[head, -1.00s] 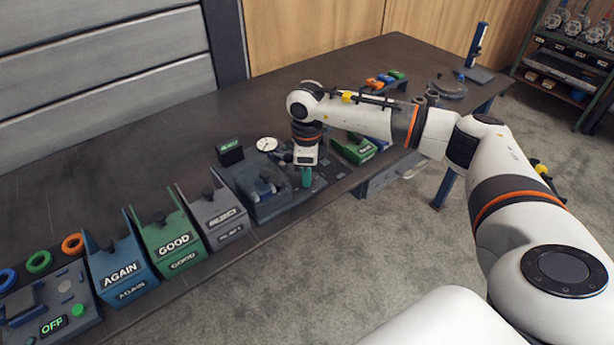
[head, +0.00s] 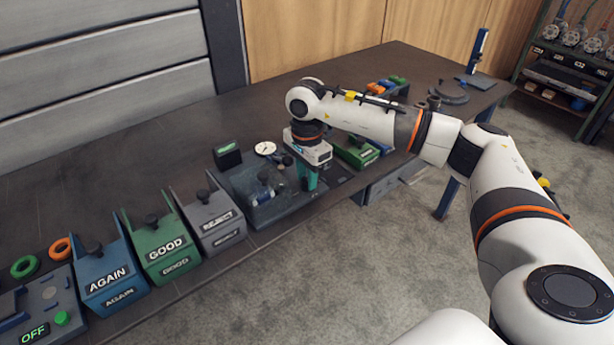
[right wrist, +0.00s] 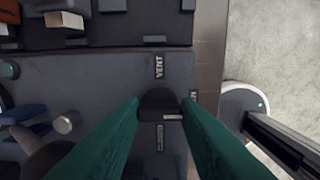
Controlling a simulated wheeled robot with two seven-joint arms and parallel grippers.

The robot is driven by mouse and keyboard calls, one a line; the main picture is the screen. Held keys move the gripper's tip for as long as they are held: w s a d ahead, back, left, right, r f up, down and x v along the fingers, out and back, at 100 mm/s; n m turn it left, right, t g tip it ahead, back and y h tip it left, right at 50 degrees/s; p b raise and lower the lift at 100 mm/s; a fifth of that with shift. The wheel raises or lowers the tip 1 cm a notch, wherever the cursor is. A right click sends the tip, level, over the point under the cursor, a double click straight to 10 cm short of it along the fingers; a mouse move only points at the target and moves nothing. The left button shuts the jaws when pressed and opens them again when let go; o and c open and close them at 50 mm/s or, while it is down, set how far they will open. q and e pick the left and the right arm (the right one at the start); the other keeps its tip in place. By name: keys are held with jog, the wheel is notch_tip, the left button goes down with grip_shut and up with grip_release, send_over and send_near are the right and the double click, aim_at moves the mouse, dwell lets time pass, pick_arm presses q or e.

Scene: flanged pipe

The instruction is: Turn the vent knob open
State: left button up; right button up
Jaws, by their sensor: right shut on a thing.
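The vent knob (right wrist: 158,101) is a dark round knob on a grey panel, between the tips of my right gripper (right wrist: 160,108) in the right wrist view. Its green fingers are shut on the knob from both sides. A pale mark shows on the knob's lower right edge. The label VENT (right wrist: 159,66) is above it, and the label CLOSED (right wrist: 160,137) is below it. A label at the right is mostly hidden by a finger. In the head view my right gripper (head: 306,180) points down at the fixture (head: 265,211), hiding the knob. My left gripper is out of view.
A round white gauge (head: 265,148) and a dark display box (head: 227,155) stand behind the fixture. The REJECT bin (head: 216,222), GOOD bin (head: 166,245) and AGAIN bin (head: 105,273) are to its left. A green bin (head: 357,154) is close at its right. The table's front edge is near.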

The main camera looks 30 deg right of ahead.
jog(key=shift+r, duration=0.1)
dwell(0.4)
jog(key=o, duration=1)
